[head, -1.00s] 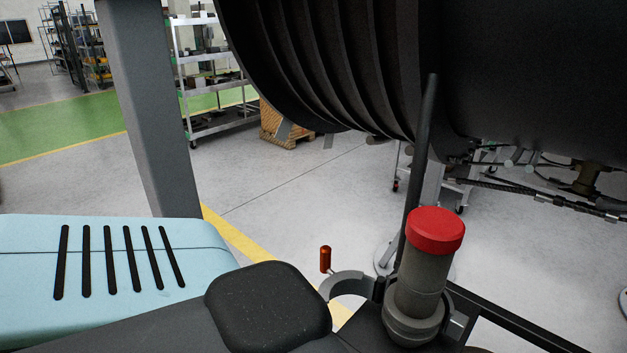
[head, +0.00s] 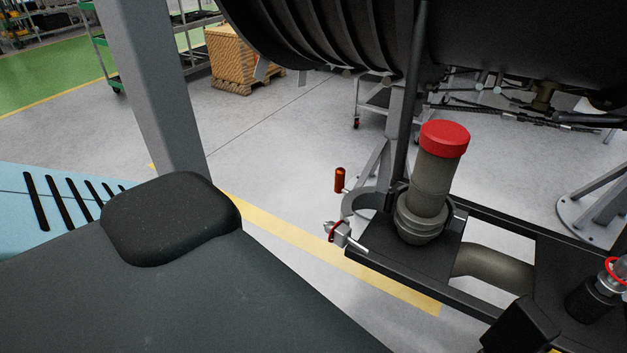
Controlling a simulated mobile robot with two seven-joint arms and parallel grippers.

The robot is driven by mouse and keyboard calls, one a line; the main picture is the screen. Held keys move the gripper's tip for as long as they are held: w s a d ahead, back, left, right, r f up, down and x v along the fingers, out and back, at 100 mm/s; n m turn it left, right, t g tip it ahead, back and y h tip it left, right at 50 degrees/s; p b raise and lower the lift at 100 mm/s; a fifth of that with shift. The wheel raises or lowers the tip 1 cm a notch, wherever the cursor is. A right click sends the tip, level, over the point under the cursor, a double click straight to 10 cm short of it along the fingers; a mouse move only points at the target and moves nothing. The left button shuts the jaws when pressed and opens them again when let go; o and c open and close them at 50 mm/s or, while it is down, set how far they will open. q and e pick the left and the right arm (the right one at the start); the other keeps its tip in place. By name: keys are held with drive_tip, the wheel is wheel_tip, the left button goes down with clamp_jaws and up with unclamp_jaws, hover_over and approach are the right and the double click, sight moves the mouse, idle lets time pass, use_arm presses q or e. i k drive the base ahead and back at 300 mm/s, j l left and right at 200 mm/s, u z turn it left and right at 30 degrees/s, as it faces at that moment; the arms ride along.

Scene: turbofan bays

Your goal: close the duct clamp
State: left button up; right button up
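The duct (head: 430,185) is a grey-brown upright pipe with a red cap (head: 445,139). A collar surrounds its lower end on a black plate. The duct clamp (head: 366,200) is a grey metal band; its curved half swings out to the left of the duct, apart from it, so the clamp looks open. A small metal latch piece with a red loop (head: 340,235) sits just below, at the plate's left edge. Neither of my grippers is in view.
A black frame (head: 395,285) carries the duct, with a bent pipe (head: 495,265) and a red-ringed fitting (head: 610,275) to the right. The large black engine casing (head: 330,35) hangs above. A grey post (head: 155,90) stands left. Floor is open left of the clamp.

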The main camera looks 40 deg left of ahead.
sight(363, 197)
drive_tip(key=k+j+u, duration=0.35)
drive_tip(key=k+j, duration=0.45)
drive_tip(key=k+j+u, duration=0.1)
drive_tip(key=k+u, duration=0.2)
drive_tip(key=u, duration=0.15)
drive_tip(key=k+j+u, duration=0.2)
drive_tip(key=u, duration=0.25)
drive_tip(key=k+j+u, duration=0.25)
drive_tip(key=u, duration=0.2)
